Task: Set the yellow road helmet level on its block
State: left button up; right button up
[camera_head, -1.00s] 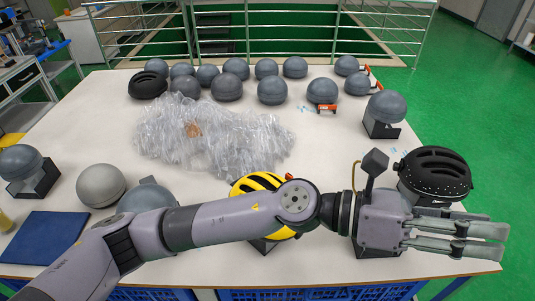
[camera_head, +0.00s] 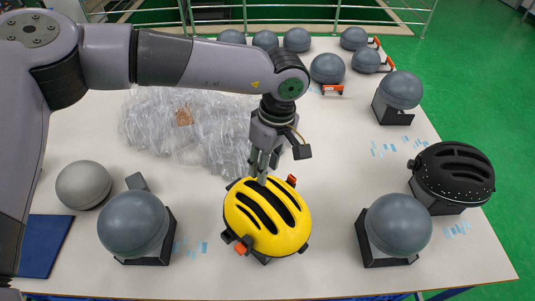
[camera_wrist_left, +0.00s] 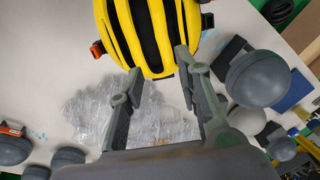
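The yellow road helmet (camera_head: 268,215), with black vents and red-orange clips, sits near the table's front middle. It covers its block; only a dark edge (camera_head: 263,259) shows below it, and I cannot tell whether the helmet is level. My left gripper (camera_head: 262,182) points down at the helmet's far end. In the left wrist view the fingers (camera_wrist_left: 160,64) stand apart with the end of the yellow helmet (camera_wrist_left: 150,30) between or just beyond their tips. I cannot tell whether they touch it. My right gripper is not in view.
Grey headforms on black blocks stand left (camera_head: 133,225) and right (camera_head: 397,225) of the helmet. A black helmet (camera_head: 453,175) is at the right edge. Crumpled clear plastic (camera_head: 190,130) lies behind the gripper. A loose grey ball (camera_head: 83,185) and blue mat (camera_head: 42,245) are at left.

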pick_arm(q)
notch_tip(320, 180, down, 2)
jog(key=s+b, duration=0.1)
jog(key=b, duration=0.2)
send_over(262, 199)
jog(key=f, duration=0.5)
jog(key=shift+d+f, duration=0.2)
notch_tip(262, 199, down, 3)
jog(key=b, duration=0.3)
jog(key=shift+a+f, duration=0.1)
jog(key=shift+a, duration=0.05)
jog(key=shift+f+b, duration=0.6)
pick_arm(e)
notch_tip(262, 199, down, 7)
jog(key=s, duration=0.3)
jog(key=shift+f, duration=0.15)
pick_arm(q)
jog(key=shift+a+r, duration=0.1)
jog(key=shift+c, duration=0.6)
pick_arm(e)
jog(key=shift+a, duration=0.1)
pick_arm(q)
jog(key=c, duration=0.6)
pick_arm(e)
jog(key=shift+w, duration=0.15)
